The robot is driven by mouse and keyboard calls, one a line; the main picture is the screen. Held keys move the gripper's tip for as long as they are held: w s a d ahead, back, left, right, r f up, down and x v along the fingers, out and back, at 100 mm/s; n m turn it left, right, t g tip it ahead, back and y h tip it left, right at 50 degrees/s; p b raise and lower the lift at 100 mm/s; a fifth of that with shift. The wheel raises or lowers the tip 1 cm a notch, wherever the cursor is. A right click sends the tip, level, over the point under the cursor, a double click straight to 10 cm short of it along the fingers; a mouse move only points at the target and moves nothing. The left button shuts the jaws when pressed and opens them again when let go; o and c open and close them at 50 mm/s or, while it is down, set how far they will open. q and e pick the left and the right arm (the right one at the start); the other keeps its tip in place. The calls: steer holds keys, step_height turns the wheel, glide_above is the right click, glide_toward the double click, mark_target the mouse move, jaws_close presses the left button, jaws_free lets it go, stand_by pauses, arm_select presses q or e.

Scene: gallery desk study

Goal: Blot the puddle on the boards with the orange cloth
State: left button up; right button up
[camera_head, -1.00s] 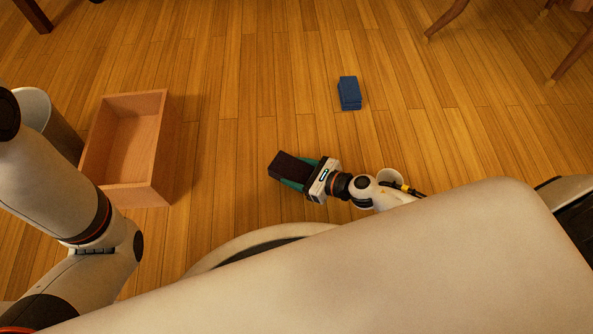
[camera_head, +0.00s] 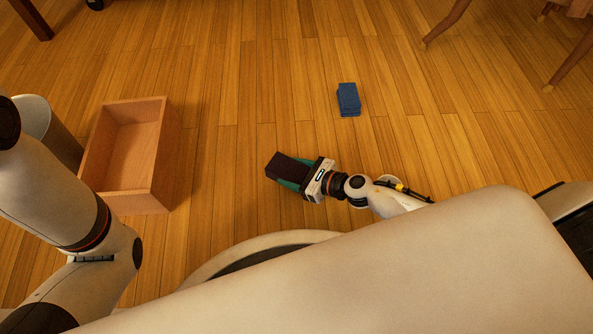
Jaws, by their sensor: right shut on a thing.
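My right gripper (camera_head: 296,176) is low over the boards near the middle of the view. It is shut on a dark maroon, block-shaped thing (camera_head: 283,167), which sticks out to the left between its teal fingers. I cannot tell whether this thing touches the floor. I see no orange cloth and cannot make out a puddle on the boards (camera_head: 255,110). My left arm shows at the left edge, but its gripper is out of view.
A folded blue cloth-like stack (camera_head: 348,99) lies on the floor beyond my right gripper. An open wooden box (camera_head: 147,192) stands at the left, with a grey bin (camera_head: 64,137) beside it. Wooden furniture legs (camera_head: 446,24) stand at the top right. The boards between are clear.

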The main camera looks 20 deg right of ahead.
steer(key=shift+s+a, duration=0.4)
steer(key=shift+a, duration=0.2)
steer(key=shift+s+d, duration=0.45)
steer(key=shift+s, duration=0.25)
steer(key=shift+w+d, duration=0.15)
steer(key=shift+w, duration=0.45)
step_height(320, 180, up, 7)
steer(key=p, duration=0.6)
steer(key=shift+r+p, duration=0.1)
steer(key=shift+p, duration=0.25)
